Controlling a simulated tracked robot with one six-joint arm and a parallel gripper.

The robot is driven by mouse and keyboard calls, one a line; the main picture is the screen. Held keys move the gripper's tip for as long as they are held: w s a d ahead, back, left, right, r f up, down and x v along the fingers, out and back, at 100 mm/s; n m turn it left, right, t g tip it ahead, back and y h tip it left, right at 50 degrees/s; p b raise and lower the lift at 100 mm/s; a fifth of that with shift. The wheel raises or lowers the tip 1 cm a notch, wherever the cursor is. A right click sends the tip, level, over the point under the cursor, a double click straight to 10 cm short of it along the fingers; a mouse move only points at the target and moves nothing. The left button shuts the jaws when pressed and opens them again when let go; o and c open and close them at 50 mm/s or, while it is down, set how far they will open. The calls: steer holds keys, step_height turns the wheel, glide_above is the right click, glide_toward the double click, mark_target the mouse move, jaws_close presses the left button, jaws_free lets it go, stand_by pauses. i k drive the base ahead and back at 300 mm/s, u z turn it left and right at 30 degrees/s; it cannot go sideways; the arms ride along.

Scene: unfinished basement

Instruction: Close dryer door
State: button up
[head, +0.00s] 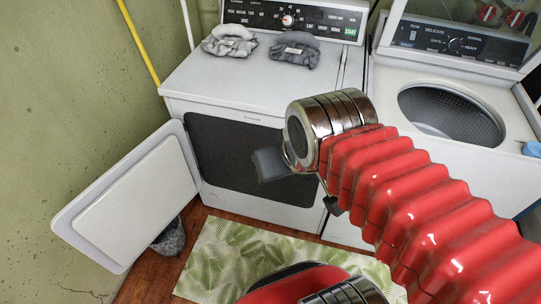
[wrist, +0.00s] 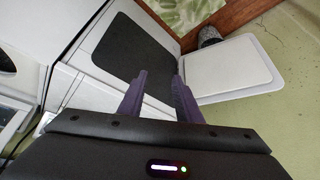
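The white dryer (head: 235,85) stands in the middle of the head view, with its dark front opening (head: 235,155) showing. Its white door (head: 135,205) hangs wide open to the left. In the wrist view the door (wrist: 228,70) is at the right and the opening (wrist: 135,48) is left of centre. My gripper (head: 265,165) is in front of the opening in the head view, partly hidden by my red arm. In the wrist view its two dark fingers (wrist: 159,80) are apart with nothing between them. I see no contact with the door.
A washer (head: 450,85) with its lid up stands to the right. Grey folded cloths (head: 232,40) lie on the dryer top. A dark bin (head: 170,238) is on the floor behind the door. A leaf-patterned mat (head: 225,265) lies in front. A green wall (head: 60,110) bounds the left side.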

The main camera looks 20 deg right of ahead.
mark_target(113, 222)
steer(key=u, duration=0.05)
steer(key=i, duration=0.45)
steer(key=u, duration=0.95)
